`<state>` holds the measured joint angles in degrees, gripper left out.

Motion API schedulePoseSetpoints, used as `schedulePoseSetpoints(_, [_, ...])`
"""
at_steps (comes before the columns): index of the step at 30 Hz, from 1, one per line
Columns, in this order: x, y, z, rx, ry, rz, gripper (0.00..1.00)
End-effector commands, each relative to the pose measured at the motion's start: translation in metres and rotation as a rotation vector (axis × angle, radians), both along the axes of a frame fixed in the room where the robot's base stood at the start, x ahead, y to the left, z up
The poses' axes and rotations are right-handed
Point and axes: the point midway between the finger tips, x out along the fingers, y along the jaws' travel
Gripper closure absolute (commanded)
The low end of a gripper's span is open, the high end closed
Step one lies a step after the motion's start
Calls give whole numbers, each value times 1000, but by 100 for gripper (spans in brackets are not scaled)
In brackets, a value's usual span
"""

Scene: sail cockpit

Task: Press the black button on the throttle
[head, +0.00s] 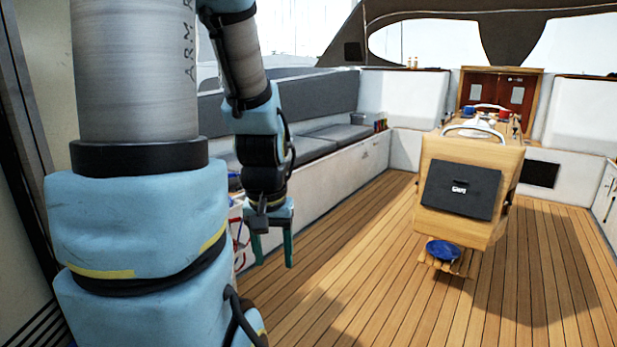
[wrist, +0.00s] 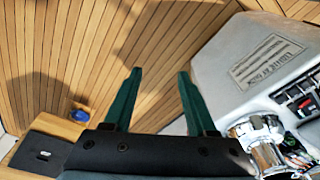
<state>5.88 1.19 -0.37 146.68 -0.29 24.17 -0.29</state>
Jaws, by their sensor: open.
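My gripper (head: 272,250) hangs over the deck at left centre in the head view, its two green fingers pointing down. In the wrist view my gripper (wrist: 160,78) is open and empty, with wood planks between and beyond the fingers. A shiny chrome fitting (wrist: 262,140) stands at lower right in the wrist view, to the right of the fingers and apart from them. It may belong to the throttle, but I cannot tell. I cannot make out the black button in either view.
A white housing (wrist: 240,60) with a printed label lies right of the fingers, beside a switch panel (wrist: 298,98). A wooden pedestal (head: 505,180) with a black panel (head: 460,190) stands on the deck. Grey bench cushions (head: 290,152) run along the left. The deck (head: 345,265) between is clear.

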Motion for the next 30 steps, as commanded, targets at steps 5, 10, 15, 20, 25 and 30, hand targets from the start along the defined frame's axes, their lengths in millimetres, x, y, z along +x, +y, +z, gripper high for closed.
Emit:
schedulePoseSetpoints(5, [0,0,0,0,0,0,64])
schedulePoseSetpoints(10, [0,0,0,0,0,0,83])
schedulePoseSetpoints(15, [0,0,0,0,0,0,100])
schedulePoseSetpoints(20, [0,0,0,0,0,0,100])
schedulePoseSetpoints(25, [0,0,0,0,0,0,100])
schedulePoseSetpoints(30, [0,0,0,0,0,0,100])
